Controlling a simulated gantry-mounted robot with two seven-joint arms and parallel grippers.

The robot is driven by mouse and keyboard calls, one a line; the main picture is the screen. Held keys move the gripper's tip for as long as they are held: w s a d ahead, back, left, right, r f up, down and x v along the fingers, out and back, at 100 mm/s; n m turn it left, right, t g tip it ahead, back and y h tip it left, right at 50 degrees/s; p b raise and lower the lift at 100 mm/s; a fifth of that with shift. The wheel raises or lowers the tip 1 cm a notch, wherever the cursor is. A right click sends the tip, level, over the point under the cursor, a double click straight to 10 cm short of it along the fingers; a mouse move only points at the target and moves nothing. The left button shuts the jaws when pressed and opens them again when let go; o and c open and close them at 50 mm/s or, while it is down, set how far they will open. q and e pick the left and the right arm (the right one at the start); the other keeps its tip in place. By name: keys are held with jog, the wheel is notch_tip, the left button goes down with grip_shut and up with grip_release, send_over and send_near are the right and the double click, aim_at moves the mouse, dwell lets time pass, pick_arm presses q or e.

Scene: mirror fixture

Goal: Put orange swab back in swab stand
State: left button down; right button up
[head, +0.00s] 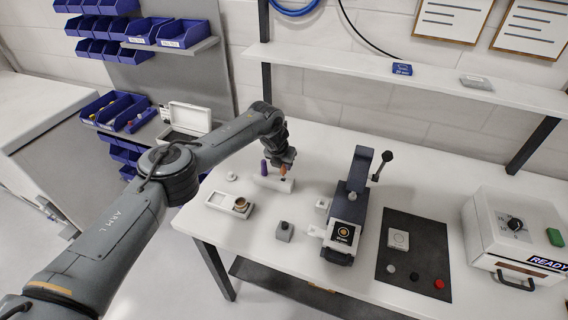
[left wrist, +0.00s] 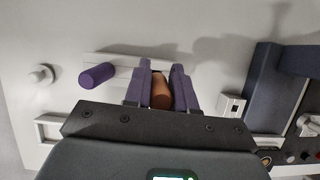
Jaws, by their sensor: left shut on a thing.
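An orange swab (head: 283,172) is held in my left gripper (head: 284,163), right at the white swab stand (head: 268,184). In the left wrist view the orange swab (left wrist: 161,92) sits between the two purple-padded fingers (left wrist: 161,80), which are shut on it. The swab stand (left wrist: 118,60) lies just beyond the fingers. A purple swab (head: 264,167) stands upright in the stand to the left of the orange one; it also shows in the left wrist view (left wrist: 97,76). Whether the orange swab's lower end is inside a hole is hidden. My right gripper is not seen.
A white tray with a round brass-coloured piece (head: 241,205) lies front left of the stand. A dark mat (head: 415,255) and white box (head: 515,240) are further right.

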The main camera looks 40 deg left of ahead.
aim_at(284, 170)
pick_arm(q)
jog(key=shift+f, duration=0.35)
jog(key=shift+f+b, duration=0.65)
jog(key=shift+f, duration=0.15)
jog(key=shift+f+b, duration=0.45)
jog(key=shift+f, duration=0.25)
dwell(0.5)
jog(key=c, duration=0.8)
grip_release()
jog(key=shift+c, duration=0.2)
jog(key=shift+r, duration=0.1)
jog(key=shift+s+r, duration=0.25)
jog(key=shift+r, duration=0.3)
jog(key=p+v, duration=0.1)
jog(key=v, duration=0.8)
jog(key=shift+r, duration=0.2)
